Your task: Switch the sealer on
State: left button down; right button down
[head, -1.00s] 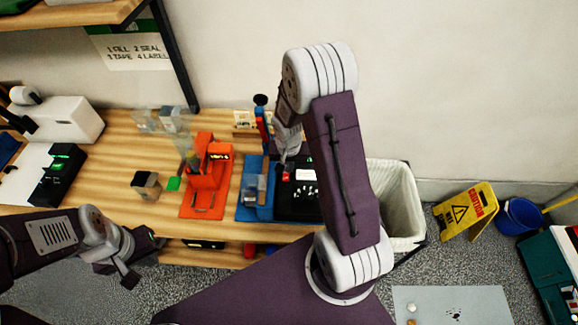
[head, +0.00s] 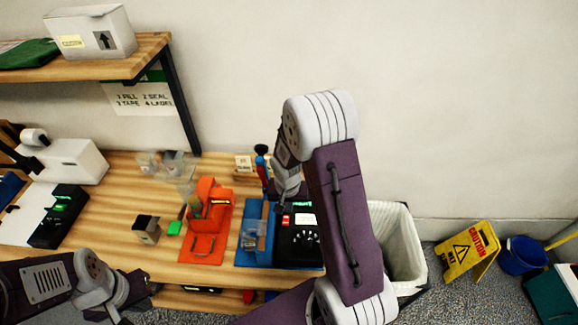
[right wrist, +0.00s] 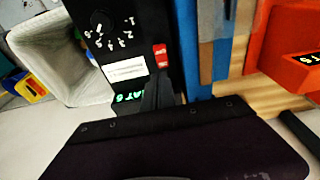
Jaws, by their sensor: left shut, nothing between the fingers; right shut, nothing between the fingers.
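The sealer appears to be the black unit (head: 298,252) beside a blue section (head: 252,250) on the bench. It has a red switch (head: 285,220), a white panel (head: 306,220) and a dial with white marks. In the right wrist view, the red switch (right wrist: 160,57), the white panel (right wrist: 125,68) and green lettering (right wrist: 130,97) show. My right gripper (head: 284,208) is shut and empty, pointing down just by the red switch; I cannot tell whether it touches. Its fingers (right wrist: 160,88) cover part of the unit. My left gripper (head: 143,285) is shut and empty near the bench's front edge.
An orange device (head: 207,225) stands left of the blue section. A small dark-topped container (head: 146,230) and green block (head: 174,228) are further left. A white bin (head: 402,240) stands right of the bench. A yellow caution sign (head: 468,250) stands on the floor.

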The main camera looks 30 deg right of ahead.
jog(key=r, duration=0.1)
jog(key=r+b, duration=0.1)
jog(key=r, duration=0.1)
jog(key=shift+w+d, duration=0.1)
jog(key=shift+w, duration=0.1)
pick_arm(q)
jog(key=shift+s+r, duration=0.1)
jog(key=shift+r, duration=0.2)
pick_arm(e)
notch_tip(320, 180, up, 17)
jog(key=w+d, duration=0.1)
jog(key=w, duration=0.1)
jog(key=shift+w+d, duration=0.25)
jog(key=shift+d, duration=0.05)
